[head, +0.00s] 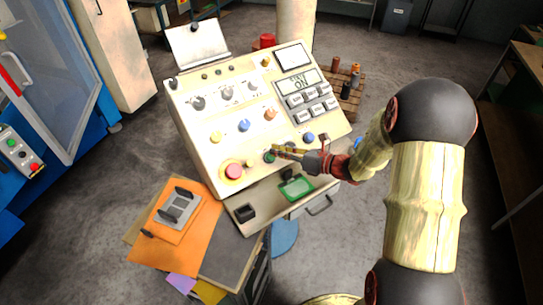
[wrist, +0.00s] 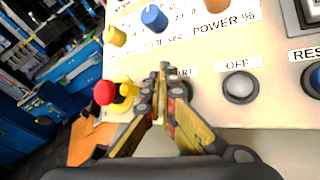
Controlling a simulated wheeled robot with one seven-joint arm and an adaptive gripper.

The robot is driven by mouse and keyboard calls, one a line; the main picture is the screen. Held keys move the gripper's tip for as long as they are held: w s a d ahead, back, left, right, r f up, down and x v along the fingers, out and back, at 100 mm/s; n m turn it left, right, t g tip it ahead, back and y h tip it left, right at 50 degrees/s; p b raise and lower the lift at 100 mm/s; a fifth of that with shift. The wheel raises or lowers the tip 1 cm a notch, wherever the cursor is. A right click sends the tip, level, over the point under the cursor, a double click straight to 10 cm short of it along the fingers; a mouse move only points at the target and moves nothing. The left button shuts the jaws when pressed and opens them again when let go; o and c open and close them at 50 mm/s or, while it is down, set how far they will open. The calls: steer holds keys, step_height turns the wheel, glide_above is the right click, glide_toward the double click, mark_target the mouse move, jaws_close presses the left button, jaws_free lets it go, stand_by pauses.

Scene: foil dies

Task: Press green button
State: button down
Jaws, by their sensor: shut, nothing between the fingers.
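The green button (head: 269,157) sits low on the sloped face of the cream control console (head: 205,125), right of the red mushroom button. My gripper (head: 276,150) is shut and empty, with its tips right at the green button in the head view. In the wrist view my gripper (wrist: 162,70) covers most of the button and part of the label above it, which ends in "RT". I cannot tell whether the tips touch the button or whether it is pushed in.
A red mushroom button (head: 233,172) on a yellow base is left of my gripper. A grey button (wrist: 240,87) marked OFF is close on its right. Blue, yellow and orange knobs lie above. An orange folder (head: 175,255) lies on the cabinet in front.

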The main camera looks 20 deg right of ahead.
steer(key=s+r+p, duration=0.1)
steer(key=r+p, duration=0.1)
steer(key=s+d+r+p, duration=0.1)
steer(key=r, duration=0.1)
steer(key=shift+s+p, duration=0.3)
steer(key=shift+s, duration=0.05)
stand_by(0.8)
steer(key=s+a+f+n+g+h, duration=0.1)
steer(key=s+a+f+n+g, duration=0.1)
steer(key=s+n+g, duration=0.55)
steer(key=s+a+f+n+g+h, duration=0.1)
steer(key=s+a+n+g, duration=0.15)
steer(key=s+n, duration=0.85)
steer(key=s+d+r+n+t+h+b, duration=0.1)
steer(key=s+d+r+n+h+b, duration=0.1)
steer(key=s+d+r+n+h, duration=0.6)
steer(key=s+a+r+n+t, duration=0.2)
steer(key=a+r+n+t, duration=0.1)
steer(key=r, duration=0.5)
steer(key=a+n, duration=0.1)
steer(key=n, duration=0.1)
steer(key=shift+s+a+n+t+h+b, duration=0.3)
steer(key=shift+s+n, duration=0.05)
